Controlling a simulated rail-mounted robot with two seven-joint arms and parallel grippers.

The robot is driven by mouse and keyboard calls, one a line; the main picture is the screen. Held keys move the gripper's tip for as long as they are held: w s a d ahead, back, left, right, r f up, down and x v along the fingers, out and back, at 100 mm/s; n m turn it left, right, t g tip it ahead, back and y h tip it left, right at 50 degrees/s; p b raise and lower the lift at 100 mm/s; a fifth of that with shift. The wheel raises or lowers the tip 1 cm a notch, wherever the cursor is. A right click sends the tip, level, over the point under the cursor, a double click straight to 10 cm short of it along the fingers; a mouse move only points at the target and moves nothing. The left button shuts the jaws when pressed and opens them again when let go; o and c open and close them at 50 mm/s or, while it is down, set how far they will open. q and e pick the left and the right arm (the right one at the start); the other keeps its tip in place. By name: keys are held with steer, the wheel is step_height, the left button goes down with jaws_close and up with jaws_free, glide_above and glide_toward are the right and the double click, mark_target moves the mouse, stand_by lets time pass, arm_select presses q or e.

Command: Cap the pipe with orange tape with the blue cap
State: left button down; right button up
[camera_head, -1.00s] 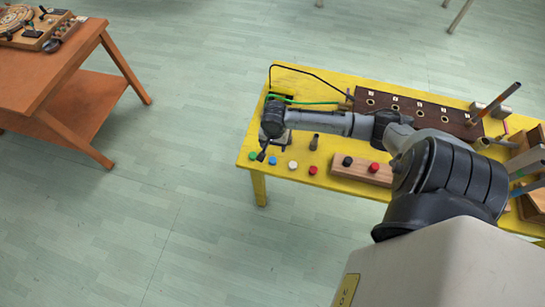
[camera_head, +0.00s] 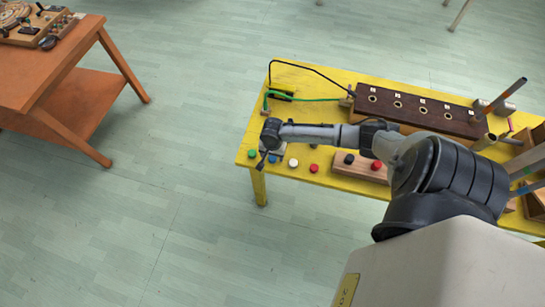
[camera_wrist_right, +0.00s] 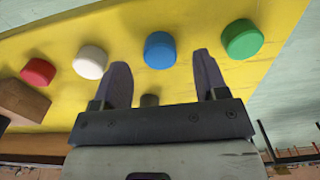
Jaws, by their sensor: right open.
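The blue cap (camera_head: 272,159) stands on the yellow table near its front edge. In the right wrist view the blue cap (camera_wrist_right: 160,49) shows between the two fingertips, beyond them. My right gripper (camera_head: 262,160) is open and empty, between the green and blue caps in the head view; it also shows in the right wrist view (camera_wrist_right: 160,66). A slanted pipe (camera_head: 507,94) with an orange-brown stretch low down stands at the right end of the table. I cannot tell for sure whether that stretch is tape. My left gripper is out of view.
A green cap (camera_head: 252,153), a white cap (camera_head: 293,162) and a red cap (camera_head: 314,168) stand in a row with the blue one. A wooden block (camera_head: 360,169) bears black and red caps. A brown holed box (camera_head: 420,108) stands behind my right arm.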

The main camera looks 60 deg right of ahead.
steer(key=shift+f, duration=1.1)
steer(key=c, duration=1)
steer(key=shift+r, duration=0.15)
